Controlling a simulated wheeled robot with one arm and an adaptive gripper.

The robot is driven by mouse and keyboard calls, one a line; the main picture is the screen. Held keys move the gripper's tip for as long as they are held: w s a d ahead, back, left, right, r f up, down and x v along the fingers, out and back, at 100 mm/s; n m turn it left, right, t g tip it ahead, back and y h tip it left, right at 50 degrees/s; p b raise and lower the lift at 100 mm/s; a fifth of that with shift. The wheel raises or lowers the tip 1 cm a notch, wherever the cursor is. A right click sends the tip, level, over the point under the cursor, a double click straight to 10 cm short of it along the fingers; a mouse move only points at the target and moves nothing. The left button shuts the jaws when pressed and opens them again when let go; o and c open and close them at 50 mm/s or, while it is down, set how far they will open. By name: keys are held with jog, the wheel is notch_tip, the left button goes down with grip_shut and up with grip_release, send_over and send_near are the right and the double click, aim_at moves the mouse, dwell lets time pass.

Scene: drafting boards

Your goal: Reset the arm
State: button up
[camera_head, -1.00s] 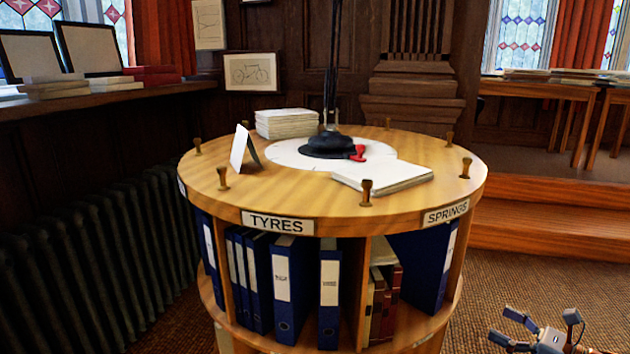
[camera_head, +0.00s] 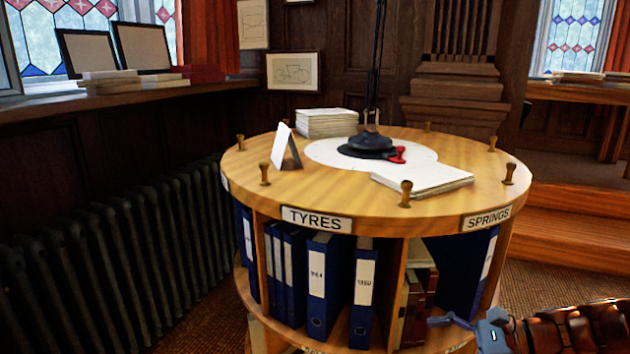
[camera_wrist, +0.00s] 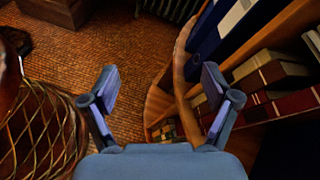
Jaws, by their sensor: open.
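My gripper (camera_head: 462,322) is at the lower right of the head view, in front of the lower shelf of a round wooden stand (camera_head: 290,190). In the wrist view my gripper (camera_wrist: 162,88) has its two fingers spread wide apart with nothing between them. Behind the fingers are the brown carpet (camera_wrist: 80,45) and the stand's wooden edge. The base of the fingers is partly hidden in the head view by my own wrist.
The stand holds blue binders (camera_head: 325,285) and dark red books (camera_wrist: 285,105). On its top are a white card (camera_head: 281,145), a stack of papers (camera_head: 327,122), a red-handled stamp (camera_head: 398,154) and a booklet (camera_head: 425,177). A radiator (camera_head: 130,250) stands at left.

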jog(key=s+a+f+n+g+h, duration=0.1)
jog(key=s+a+n+g+h, duration=0.45)
jog(key=s+a+n, duration=0.5)
jog(key=s+d+f+n+g+h, duration=0.1)
jog(key=s+d+n+h, duration=0.2)
jog(key=s, duration=0.4)
jog(key=s+d+n+h, duration=0.2)
jog(key=s+n+h, duration=0.1)
jog(key=s+h, duration=0.3)
notch_tip(320, 180, up, 25)
jog(key=s+y+p, duration=0.1)
jog(key=s+p, duration=0.1)
jog(key=p, duration=2.2)
jog(key=shift+s+r+t, duration=0.15)
jog(key=shift+s+t, duration=0.05)
jog(key=shift+t, duration=0.25)
jog(key=shift+a+n, duration=0.1)
jog(key=shift+n, duration=0.15)
